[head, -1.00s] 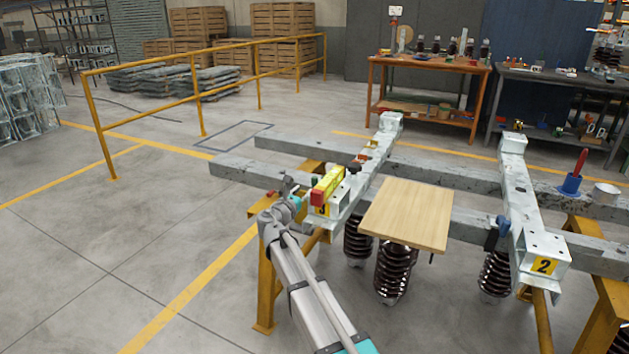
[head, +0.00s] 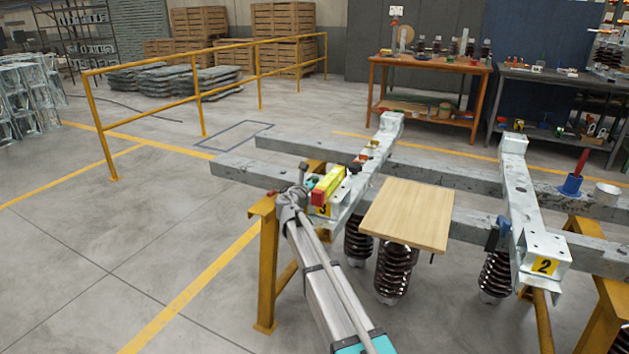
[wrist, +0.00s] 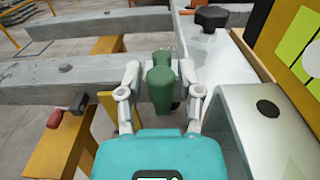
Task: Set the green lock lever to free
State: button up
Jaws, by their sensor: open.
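My gripper (wrist: 160,68) is open, with one finger on each side of the lever. I cannot tell whether either finger touches it. The foot of the lever is hidden. In the head view, my arm's end is beside the near end of the frame marked 3 (head: 322,210). There my fingers and the lever are too small and covered to make out clearly.
A yellow block with a red end (head: 328,185) sits on that frame, right of my wrist. A dark bolt (wrist: 211,17) stands ahead at right. A wooden board (head: 408,215) lies further right.

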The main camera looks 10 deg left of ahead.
grip_shut()
jog(key=shift+a, duration=0.1)
jog(key=shift+w+d+h, duration=0.1)
jog(key=shift+d+h, duration=0.1)
jog(key=shift+h, duration=0.1)
